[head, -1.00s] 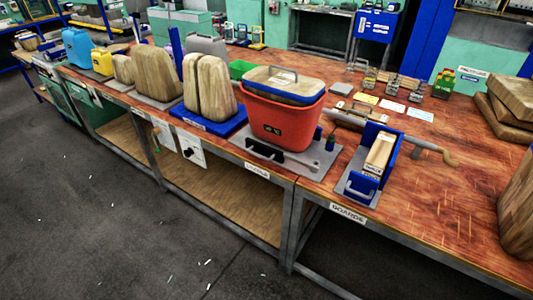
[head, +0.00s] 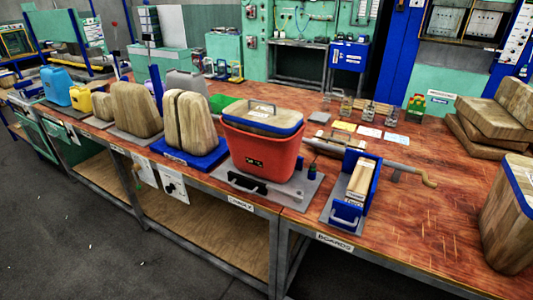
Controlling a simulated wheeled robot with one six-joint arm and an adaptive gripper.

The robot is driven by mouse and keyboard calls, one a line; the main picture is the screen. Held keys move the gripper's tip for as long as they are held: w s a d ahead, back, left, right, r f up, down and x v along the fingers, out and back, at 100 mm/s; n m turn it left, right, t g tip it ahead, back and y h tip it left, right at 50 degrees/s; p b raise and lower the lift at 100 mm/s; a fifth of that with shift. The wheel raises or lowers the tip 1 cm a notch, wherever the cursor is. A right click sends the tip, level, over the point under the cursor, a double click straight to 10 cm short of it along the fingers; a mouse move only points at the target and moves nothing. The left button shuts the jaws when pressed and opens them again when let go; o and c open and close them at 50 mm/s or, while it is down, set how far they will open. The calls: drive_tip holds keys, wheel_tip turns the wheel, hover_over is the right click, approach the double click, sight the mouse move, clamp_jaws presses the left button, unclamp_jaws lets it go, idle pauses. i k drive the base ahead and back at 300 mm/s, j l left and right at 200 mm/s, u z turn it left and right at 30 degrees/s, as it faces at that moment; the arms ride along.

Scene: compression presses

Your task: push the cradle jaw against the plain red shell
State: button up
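The red shell (head: 262,152) stands upright on a grey plate (head: 293,192) near the front edge of the workbench. It has small dark marks on its front. A wooden block with a blue band (head: 262,117) and a metal handle sits in its top. A dark bar with a handle (head: 247,184), which looks like the cradle jaw, lies on the plate along the front of the shell. I cannot tell whether the bar touches the shell. My gripper is in no view.
A blue holder with boards (head: 350,212) stands to the right. A blue tray (head: 215,157) with wooden blocks (head: 190,120) is on the left. A wooden block with a blue edge (head: 510,225) stands at far right. Bare bench top lies front right; grey floor (head: 90,240) is open in front.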

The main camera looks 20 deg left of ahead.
sight(261, 188)
drive_tip(key=i+j+u, duration=0.1)
drive_tip(key=i+u, duration=0.25)
drive_tip(key=i+j+u, duration=0.1)
drive_tip(key=u, duration=0.25)
drive_tip(key=i+l+u, duration=0.1)
drive_tip(key=i+u, duration=0.25)
